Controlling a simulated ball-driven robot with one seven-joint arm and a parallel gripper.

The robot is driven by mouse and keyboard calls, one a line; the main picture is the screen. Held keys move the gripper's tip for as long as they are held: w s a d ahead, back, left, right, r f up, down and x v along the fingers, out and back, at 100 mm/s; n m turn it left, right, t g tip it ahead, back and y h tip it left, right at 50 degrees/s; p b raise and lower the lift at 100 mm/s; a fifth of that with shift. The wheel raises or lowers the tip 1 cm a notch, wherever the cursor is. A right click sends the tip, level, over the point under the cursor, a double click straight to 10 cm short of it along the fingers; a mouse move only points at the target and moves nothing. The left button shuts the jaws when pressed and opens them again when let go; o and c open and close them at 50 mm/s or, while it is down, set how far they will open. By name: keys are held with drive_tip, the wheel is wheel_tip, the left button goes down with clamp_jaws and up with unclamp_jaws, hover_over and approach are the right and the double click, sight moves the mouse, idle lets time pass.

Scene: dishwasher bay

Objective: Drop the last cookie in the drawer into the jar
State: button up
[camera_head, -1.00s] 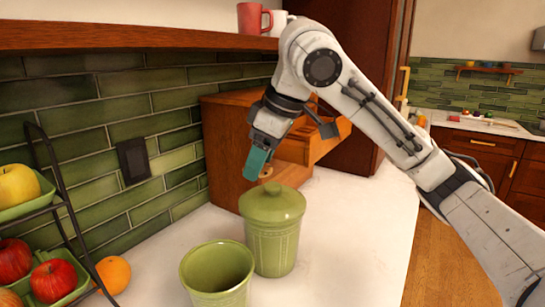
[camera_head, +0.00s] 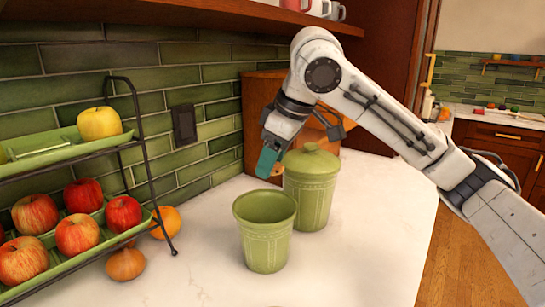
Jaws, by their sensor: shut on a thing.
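My gripper (camera_head: 267,163), with teal fingertips, points down just left of the lidded green jar and above and behind the open one. It is shut on a small tan cookie (camera_head: 278,170), of which only a sliver shows by the fingertips. The open green jar (camera_head: 265,232) stands upright on the white counter, its mouth facing up. The lidded green jar (camera_head: 311,190) stands behind it to the right. The wooden drawer box (camera_head: 257,95) is at the wall behind my arm; its drawer is mostly hidden.
A tiered black rack (camera_head: 150,165) with apples on green trays stands at the left. A shelf with mugs (camera_head: 318,8) hangs above. The counter right of the jars is clear.

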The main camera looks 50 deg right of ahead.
wheel_tip(320, 180, down, 2)
drive_tip(key=shift+f+b, duration=0.1)
drive_tip(key=shift+b, duration=0.5)
drive_tip(key=o, duration=0.7)
drive_tip(key=shift+r, duration=0.2)
drive_tip(key=p+v, duration=0.1)
drive_tip(key=v, duration=0.9)
drive_tip(key=shift+s+r, duration=0.2)
drive_tip(key=shift+r, duration=0.05)
